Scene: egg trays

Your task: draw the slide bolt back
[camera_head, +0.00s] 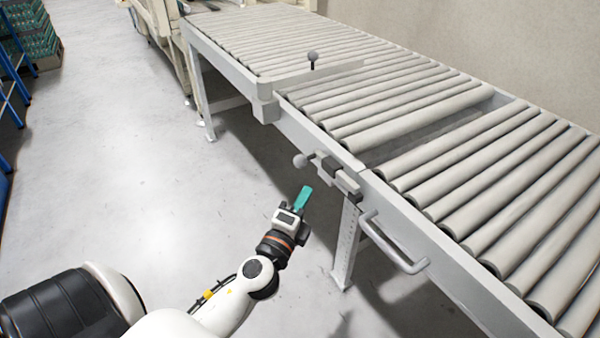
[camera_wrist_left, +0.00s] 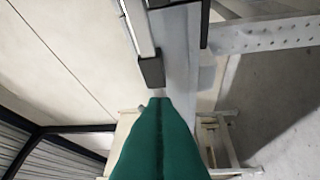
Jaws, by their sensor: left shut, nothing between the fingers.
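The slide bolt (camera_head: 338,176) is mounted on the outer side rail of the roller conveyor, with dark blocks along its bar and a round grey knob (camera_head: 299,161) at its left end. My left gripper (camera_head: 305,194) has teal fingers, shut with nothing between them. It is in front of and below the bolt in the head view, apart from the knob. In the left wrist view the shut fingers (camera_wrist_left: 160,130) point toward a dark block (camera_wrist_left: 151,72) on a rail, apparently part of the bolt. The knob is not distinguishable there. My right gripper is not in view.
The roller conveyor (camera_head: 440,260) runs across the right side, with a gap between roller sections. A metal U-shaped handle (camera_head: 395,247) sticks out from its rail right of the bolt. A second knob (camera_head: 312,57) stands on the far section. The floor (camera_head: 150,180) at left is clear.

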